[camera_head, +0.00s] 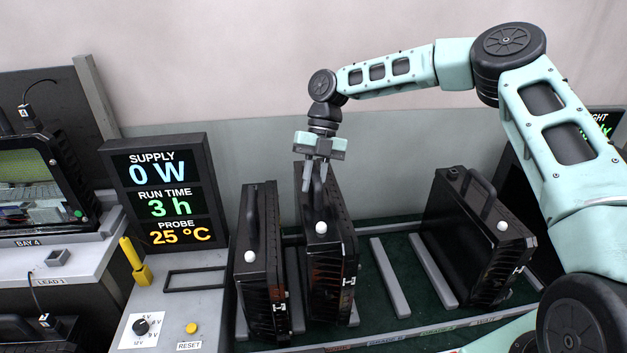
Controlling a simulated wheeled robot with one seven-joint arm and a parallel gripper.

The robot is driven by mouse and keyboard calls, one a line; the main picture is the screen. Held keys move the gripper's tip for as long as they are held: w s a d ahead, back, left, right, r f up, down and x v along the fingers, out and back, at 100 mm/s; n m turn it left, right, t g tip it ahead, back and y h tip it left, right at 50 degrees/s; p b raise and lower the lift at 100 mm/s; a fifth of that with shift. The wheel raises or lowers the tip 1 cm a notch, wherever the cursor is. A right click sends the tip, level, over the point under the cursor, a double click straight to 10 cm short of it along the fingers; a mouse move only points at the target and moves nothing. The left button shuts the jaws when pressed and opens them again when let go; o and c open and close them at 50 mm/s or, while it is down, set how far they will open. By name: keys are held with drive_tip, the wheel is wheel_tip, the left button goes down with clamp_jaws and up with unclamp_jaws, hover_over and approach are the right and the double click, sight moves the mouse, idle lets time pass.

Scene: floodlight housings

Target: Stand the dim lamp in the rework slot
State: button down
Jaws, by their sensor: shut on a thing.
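Three black floodlight housings with top handles and white knobs show in the head view. My gripper (314,187) points down and is shut on the handle of the middle lamp (328,245), which is upright. Its underside is hidden, so I cannot tell whether it touches the rack floor. The left lamp (262,265) stands upright close beside it. The right lamp (478,240) stands apart and looks tilted. The rack (390,276) has a dark green floor and grey dividers. Its front labels are too small to read, so I cannot tell which slot is the rework slot.
A display (163,195) reads supply 0 W, run time 3 h, probe 25 °C. A yellow probe (138,262), a dial (142,326) and a reset button (191,328) sit left of the rack. Free slots lie between the middle and right lamps. Bay 4 (40,185) is far left.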

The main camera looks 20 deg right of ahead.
drive_tip(key=shift+f+b, duration=1.7)
drive_tip(key=shift+f, duration=1.25)
idle(3.9)
drive_tip(key=c, duration=1.3)
unclamp_jaws()
drive_tip(key=shift+d, duration=0.1)
drive_tip(key=shift+o, duration=0.2)
drive_tip(key=shift+s+f, duration=0.1)
drive_tip(key=shift+f, duration=0.15)
drive_tip(key=b+v, duration=0.3)
drive_tip(key=v, duration=1.4)
drive_tip(key=shift+r+b, duration=0.4)
drive_tip(key=shift+r, duration=0.05)
